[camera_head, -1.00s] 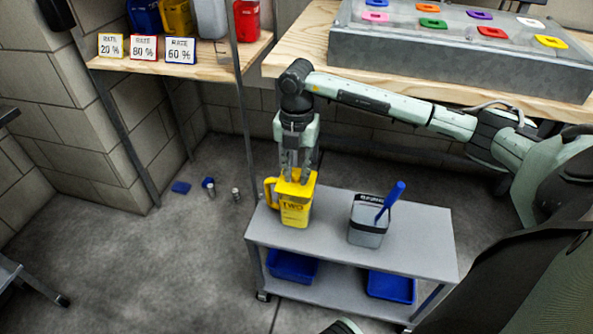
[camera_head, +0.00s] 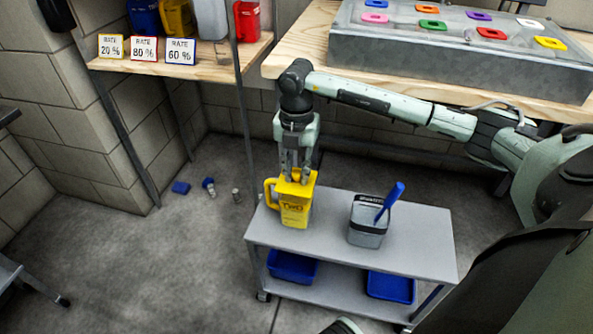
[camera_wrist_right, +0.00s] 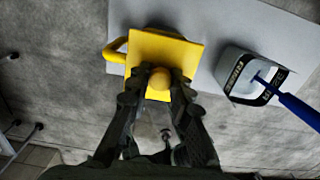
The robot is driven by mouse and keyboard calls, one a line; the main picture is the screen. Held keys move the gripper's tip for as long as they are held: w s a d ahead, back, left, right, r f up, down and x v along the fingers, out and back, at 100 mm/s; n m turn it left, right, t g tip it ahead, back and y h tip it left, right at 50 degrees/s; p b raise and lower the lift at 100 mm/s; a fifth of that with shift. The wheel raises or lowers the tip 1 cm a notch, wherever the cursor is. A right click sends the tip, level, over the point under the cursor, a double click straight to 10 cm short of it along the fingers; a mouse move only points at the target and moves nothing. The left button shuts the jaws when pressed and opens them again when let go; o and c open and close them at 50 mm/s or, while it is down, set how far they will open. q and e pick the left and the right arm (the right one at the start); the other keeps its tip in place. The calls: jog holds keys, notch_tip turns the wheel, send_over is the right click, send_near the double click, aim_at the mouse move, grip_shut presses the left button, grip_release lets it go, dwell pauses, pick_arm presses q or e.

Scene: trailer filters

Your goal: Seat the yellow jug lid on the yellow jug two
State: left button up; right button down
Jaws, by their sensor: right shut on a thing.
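The yellow jug two (camera_head: 295,214), with dark lettering on its front and a handle on its left, stands upright on the left part of the grey cart's top. The yellow lid (camera_wrist_right: 165,52) lies over the jug's mouth in the right wrist view, with a round knob toward me. My right gripper (camera_head: 297,181) points down at the jug's top and is shut on the lid's knob (camera_wrist_right: 160,79). Whether the lid is fully down on the rim cannot be told. My left gripper is not in view.
A grey container (camera_head: 366,236) with a blue-handled tool (camera_head: 391,202) stands right of the jug on the cart (camera_head: 420,245). Blue bins (camera_head: 292,267) sit on its lower shelf. Small items (camera_head: 208,186) lie on the floor at left. Workbenches stand behind.

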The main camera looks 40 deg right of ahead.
dwell(0.3)
jog(key=c, duration=1.3)
grip_release()
jog(key=shift+o, duration=0.6)
jog(key=o, duration=0.4)
jog(key=shift+c, duration=0.2)
jog(key=shift+r+p, duration=2.5)
jog(key=shift+r, duration=0.95)
